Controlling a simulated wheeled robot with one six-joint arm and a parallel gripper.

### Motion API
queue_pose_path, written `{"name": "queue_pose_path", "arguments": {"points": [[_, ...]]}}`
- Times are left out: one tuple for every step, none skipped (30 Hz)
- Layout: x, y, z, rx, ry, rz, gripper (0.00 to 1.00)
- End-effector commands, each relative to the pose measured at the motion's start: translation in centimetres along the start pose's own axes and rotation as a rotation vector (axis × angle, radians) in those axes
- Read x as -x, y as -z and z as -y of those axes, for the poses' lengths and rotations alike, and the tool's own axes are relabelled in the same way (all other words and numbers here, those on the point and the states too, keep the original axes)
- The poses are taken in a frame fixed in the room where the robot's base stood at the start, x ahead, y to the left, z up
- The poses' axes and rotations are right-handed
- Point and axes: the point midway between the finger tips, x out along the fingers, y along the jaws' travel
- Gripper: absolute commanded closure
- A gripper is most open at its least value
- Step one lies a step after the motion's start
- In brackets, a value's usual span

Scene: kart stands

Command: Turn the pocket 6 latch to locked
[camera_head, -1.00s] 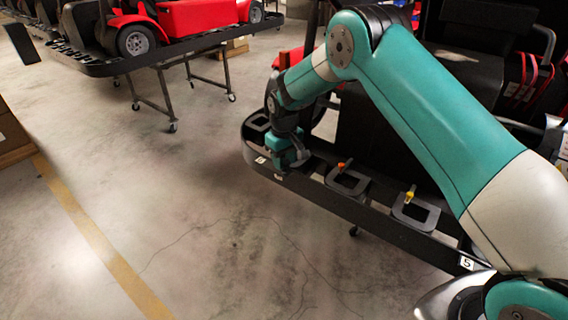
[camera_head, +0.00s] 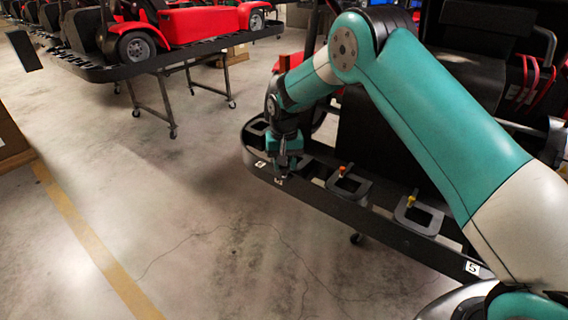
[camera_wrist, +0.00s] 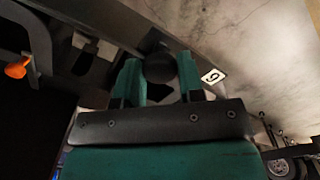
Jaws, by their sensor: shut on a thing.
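My gripper (camera_head: 284,172) is down at the front rim of the kart stand (camera_head: 352,213), toward its left end. In the wrist view its two teal fingers (camera_wrist: 160,76) are shut on a dark round knob (camera_wrist: 159,67), which I take to be the pocket 6 latch. A white label (camera_wrist: 213,75) with a dark digit, seen at a slant, is on the rim right beside the fingers. The gripper hides most of this latch in the head view, so I cannot tell which way it points.
An orange-tipped latch (camera_head: 345,169) and a yellow-tipped latch (camera_head: 411,200) stand at neighbouring pockets to the right. A label reading 5 (camera_head: 472,268) is further right. Another stand with a red kart (camera_head: 197,24) is at upper left. The floor in front is clear.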

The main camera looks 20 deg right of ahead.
Motion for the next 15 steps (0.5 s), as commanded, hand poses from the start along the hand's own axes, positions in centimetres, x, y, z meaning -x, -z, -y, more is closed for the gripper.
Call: {"name": "queue_pose_path", "arguments": {"points": [[0.03,-0.04,-0.01,-0.003,-0.001,0.002,0.88],[0.03,-0.04,-0.01,-0.004,-0.001,0.002,0.88],[0.03,-0.04,-0.01,-0.004,-0.001,0.002,0.88],[0.03,-0.04,-0.02,-0.004,-0.001,0.002,0.88],[0.04,-0.04,-0.02,-0.004,-0.001,0.002,0.88],[0.04,-0.04,-0.02,-0.004,-0.001,0.002,0.88],[0.04,-0.04,-0.02,-0.004,-0.001,0.002,0.88],[0.04,-0.04,-0.02,-0.004,-0.001,0.002,0.88],[0.04,-0.03,-0.02,-0.003,-0.001,0.001,0.88],[0.04,-0.03,-0.02,-0.003,-0.001,0.001,0.88],[0.03,-0.03,-0.02,-0.003,-0.001,0.001,0.62],[0.04,-0.02,-0.02,-0.003,-0.001,0.001,0.53],[0.04,-0.02,-0.02,-0.003,-0.001,0.001,0.46],[0.03,-0.02,-0.01,-0.003,0.000,0.001,0.39],[0.03,-0.02,-0.01,-0.003,0.000,0.001,0.39]]}}
